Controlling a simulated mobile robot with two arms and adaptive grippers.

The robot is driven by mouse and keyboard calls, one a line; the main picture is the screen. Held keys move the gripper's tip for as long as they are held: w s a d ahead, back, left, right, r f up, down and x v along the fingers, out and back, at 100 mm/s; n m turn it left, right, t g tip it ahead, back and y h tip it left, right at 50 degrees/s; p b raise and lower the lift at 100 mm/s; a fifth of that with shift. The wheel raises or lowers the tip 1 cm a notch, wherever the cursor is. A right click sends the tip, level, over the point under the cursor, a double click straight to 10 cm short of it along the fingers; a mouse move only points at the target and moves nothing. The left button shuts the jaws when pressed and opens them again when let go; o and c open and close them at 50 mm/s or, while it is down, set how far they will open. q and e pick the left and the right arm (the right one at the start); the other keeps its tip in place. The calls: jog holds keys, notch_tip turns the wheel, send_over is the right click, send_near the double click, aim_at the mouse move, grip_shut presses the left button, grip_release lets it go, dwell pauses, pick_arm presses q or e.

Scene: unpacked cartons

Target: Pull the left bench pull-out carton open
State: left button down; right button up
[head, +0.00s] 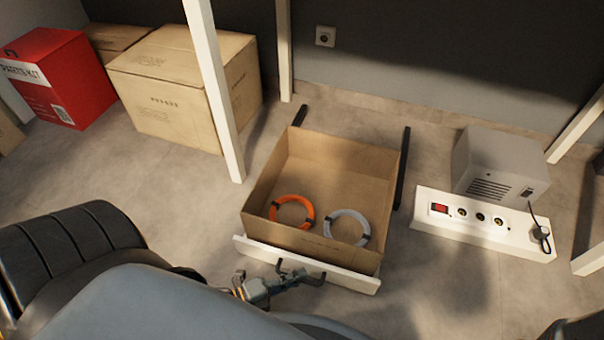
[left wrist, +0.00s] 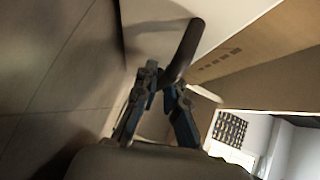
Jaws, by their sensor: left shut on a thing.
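The pull-out carton (head: 330,158) is an open-topped cardboard box with a white front strip (head: 330,269) and a dark handle (head: 313,280). It stands out between two dark rails, with an orange ring coil (head: 277,203) and a grey ring coil (head: 330,229) inside. My left gripper (head: 278,283) is at the handle, in front of the strip. In the left wrist view my left gripper (left wrist: 163,88) is shut on the dark handle (left wrist: 184,50), and the carton's cardboard side (left wrist: 255,62) shows behind. My right gripper is not in view.
Closed cartons (head: 172,90) and a red box (head: 56,78) stand at the left, behind a white bench leg (head: 217,90). A grey box (head: 492,165) and a white power strip (head: 478,222) lie at the right. Floor around the carton's left side is clear.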

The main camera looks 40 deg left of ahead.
pick_arm(q)
jog(key=shift+s+d, duration=0.15)
jog(key=shift+s, duration=0.45)
jog(key=c, duration=1.4)
grip_release()
jog(key=v, duration=1.2)
jog(key=shift+s, duration=0.1)
